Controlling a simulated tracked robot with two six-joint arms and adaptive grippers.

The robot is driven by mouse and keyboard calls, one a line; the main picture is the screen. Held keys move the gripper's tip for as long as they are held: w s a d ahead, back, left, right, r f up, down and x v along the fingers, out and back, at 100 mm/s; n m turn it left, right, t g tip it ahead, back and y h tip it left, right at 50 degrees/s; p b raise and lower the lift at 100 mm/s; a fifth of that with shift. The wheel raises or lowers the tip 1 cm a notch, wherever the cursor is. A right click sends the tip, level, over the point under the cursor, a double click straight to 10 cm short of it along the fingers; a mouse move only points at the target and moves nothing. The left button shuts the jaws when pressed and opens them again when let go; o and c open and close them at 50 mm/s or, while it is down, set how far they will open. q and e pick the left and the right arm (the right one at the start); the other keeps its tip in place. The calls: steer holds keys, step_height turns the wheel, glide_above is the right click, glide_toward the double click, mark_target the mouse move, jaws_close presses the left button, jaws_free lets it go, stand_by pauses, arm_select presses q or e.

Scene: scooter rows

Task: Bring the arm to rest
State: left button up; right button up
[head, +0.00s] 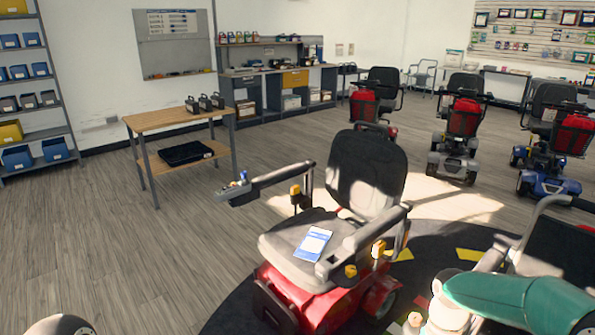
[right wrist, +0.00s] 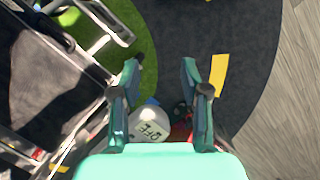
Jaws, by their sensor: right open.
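My right arm (head: 520,300) shows in the head view at the lower right corner, with its teal link stretched out beside a wheelchair frame. Its fingers do not show clearly there. In the right wrist view my right gripper (right wrist: 160,75) is open, with its two teal fingers apart and nothing held between them. Below it are a dark mat (right wrist: 200,25) and a strip of green floor (right wrist: 140,60). My left gripper is not in view.
A red power chair (head: 370,175) with a blue and white leaflet (head: 313,243) on its seat stands close in front. A grey-framed wheelchair (head: 555,245) is at the right, near my arm. A wooden table (head: 170,116) stands at the left. Floor at the left is clear.

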steer(key=s+a+f+y+b, duration=0.1)
steer(key=s+a+f+b, duration=0.1)
steer(key=s+a+f, duration=0.5)
steer(key=s+a+f+m+t+y+b, duration=0.1)
steer(key=s+a+f, duration=0.35)
steer(key=f, duration=0.45)
steer(key=s+a+f+y+b, duration=0.2)
steer(key=s+a+f, duration=0.2)
steer(key=s+f, duration=0.35)
steer(key=w+r+t+p, duration=0.1)
steer(key=w+r+p, duration=0.1)
steer(key=r+p, duration=0.5)
steer(key=w+r+t+p, duration=0.2)
steer(key=r+p, duration=0.6)
steer(key=p, duration=0.1)
steer(key=shift+w+d+m+h+p, duration=0.25)
steer(key=shift+w+m+h+p, duration=0.05)
steer(key=shift+m+h, duration=0.1)
